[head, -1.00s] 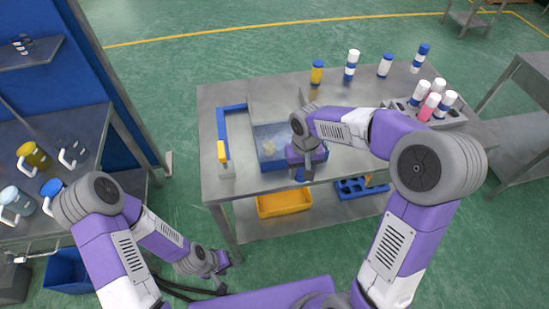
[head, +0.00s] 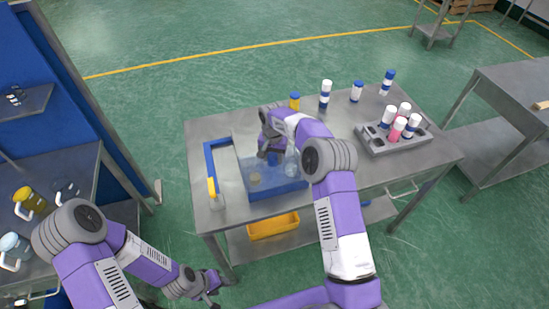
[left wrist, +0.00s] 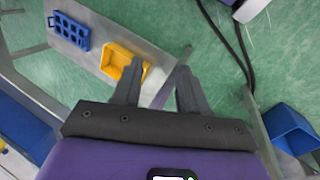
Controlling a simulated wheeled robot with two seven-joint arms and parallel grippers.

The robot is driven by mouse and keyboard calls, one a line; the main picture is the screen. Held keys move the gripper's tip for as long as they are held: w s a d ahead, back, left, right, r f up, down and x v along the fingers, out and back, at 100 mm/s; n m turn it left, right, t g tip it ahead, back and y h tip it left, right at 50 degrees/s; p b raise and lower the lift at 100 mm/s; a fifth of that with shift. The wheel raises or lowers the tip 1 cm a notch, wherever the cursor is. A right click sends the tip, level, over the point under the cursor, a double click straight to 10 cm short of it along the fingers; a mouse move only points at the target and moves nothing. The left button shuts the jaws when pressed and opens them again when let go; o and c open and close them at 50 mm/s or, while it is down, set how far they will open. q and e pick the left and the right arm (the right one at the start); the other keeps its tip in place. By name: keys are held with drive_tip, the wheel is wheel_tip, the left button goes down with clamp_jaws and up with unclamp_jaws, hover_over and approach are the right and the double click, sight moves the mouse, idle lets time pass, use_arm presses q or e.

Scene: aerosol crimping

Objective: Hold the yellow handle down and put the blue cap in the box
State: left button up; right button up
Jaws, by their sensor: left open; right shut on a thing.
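The yellow handle (head: 212,187) sits at the front end of a blue bar frame (head: 209,157) on the left of the metal table. A blue box (head: 277,190) with clear upper walls stands beside it and holds a small beige thing (head: 255,178). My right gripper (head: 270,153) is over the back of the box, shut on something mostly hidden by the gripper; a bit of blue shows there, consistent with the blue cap. My left gripper (head: 210,293) is low, in front of the table, away from the handle; its open, empty fingers show in the left wrist view (left wrist: 160,88).
A yellow bin (head: 273,226) is on the shelf under the table. A grey rack (head: 385,145) with bottles is at right. A side table (head: 45,235) with mugs is at left.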

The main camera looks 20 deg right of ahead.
idle(0.4)
use_arm(q)
wheel_tip(320, 180, up, 26)
drive_tip(key=m+t+y, duration=0.3)
drive_tip(key=t+y, duration=0.1)
drive_tip(key=t, duration=0.1)
hover_over(211, 186)
drive_tip(key=s, duration=0.1)
drive_tip(key=shift+r, duration=0.15)
drive_tip(key=shift+o, duration=1)
drive_tip(key=shift+g, duration=0.3)
wheel_tip(211, 186, down, 2)
drive_tip(key=g, duration=0.3)
drive_tip(key=shift+f+g, duration=0.25)
drive_tip(key=shift+g, duration=0.05)
drive_tip(key=f, duration=0.4)
drive_tip(key=w+f, duration=0.1)
drive_tip(key=f, duration=0.6)
drive_tip(key=shift+w+f, duration=0.2)
drive_tip(key=shift+f, duration=0.1)
